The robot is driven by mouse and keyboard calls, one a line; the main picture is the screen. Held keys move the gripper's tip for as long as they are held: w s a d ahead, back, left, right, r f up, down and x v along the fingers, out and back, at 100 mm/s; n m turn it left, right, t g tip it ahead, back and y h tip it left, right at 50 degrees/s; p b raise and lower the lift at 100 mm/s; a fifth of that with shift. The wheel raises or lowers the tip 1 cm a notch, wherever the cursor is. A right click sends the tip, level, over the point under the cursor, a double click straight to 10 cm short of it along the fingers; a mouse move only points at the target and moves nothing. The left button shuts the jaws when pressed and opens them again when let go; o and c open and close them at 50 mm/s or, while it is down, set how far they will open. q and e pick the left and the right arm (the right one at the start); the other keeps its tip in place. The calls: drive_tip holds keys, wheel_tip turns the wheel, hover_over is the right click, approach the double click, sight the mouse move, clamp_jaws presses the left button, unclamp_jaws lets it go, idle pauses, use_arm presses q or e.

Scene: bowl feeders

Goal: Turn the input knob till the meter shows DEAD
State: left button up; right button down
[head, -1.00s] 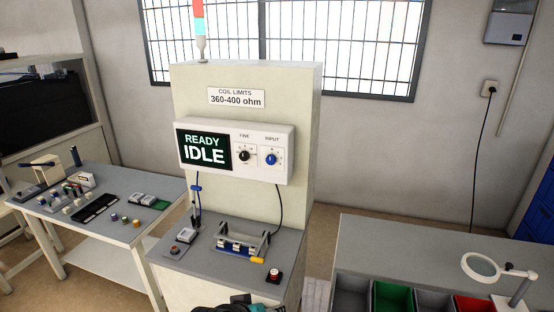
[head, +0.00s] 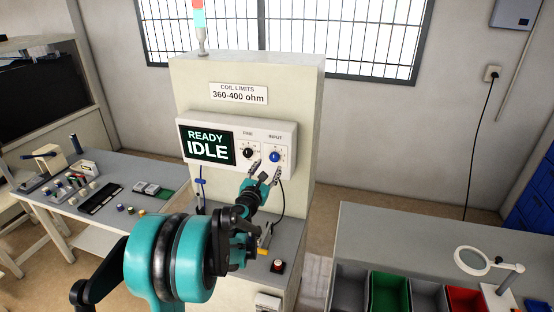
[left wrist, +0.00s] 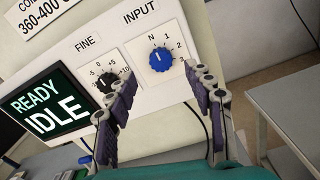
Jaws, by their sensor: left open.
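The meter (head: 208,146) is a dark screen reading READY IDLE in the head view. It also shows in the left wrist view (left wrist: 42,107). The blue input knob (head: 275,156) sits at the right of the white panel, under the label INPUT. In the left wrist view the input knob (left wrist: 160,59) has a pale pointer line and marks N, 1 and 2 around it. My left gripper (head: 268,169) is open and empty, just in front of and below the input knob, apart from it. Its fingers (left wrist: 160,92) frame the space below the knob. My right gripper is out of view.
The black FINE knob (head: 248,152) is close to the left of the input knob. Below are a grey bench top with a red button (head: 277,266) and a cable. A side table (head: 100,195) with small parts stands left; bins (head: 390,285) stand at lower right.

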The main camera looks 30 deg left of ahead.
sight(274, 158)
use_arm(q)
drive_tip(key=x, duration=0.6)
drive_tip(key=shift+d+b, duration=0.1)
drive_tip(key=shift+b, duration=0.2)
drive_tip(key=c, duration=1.2)
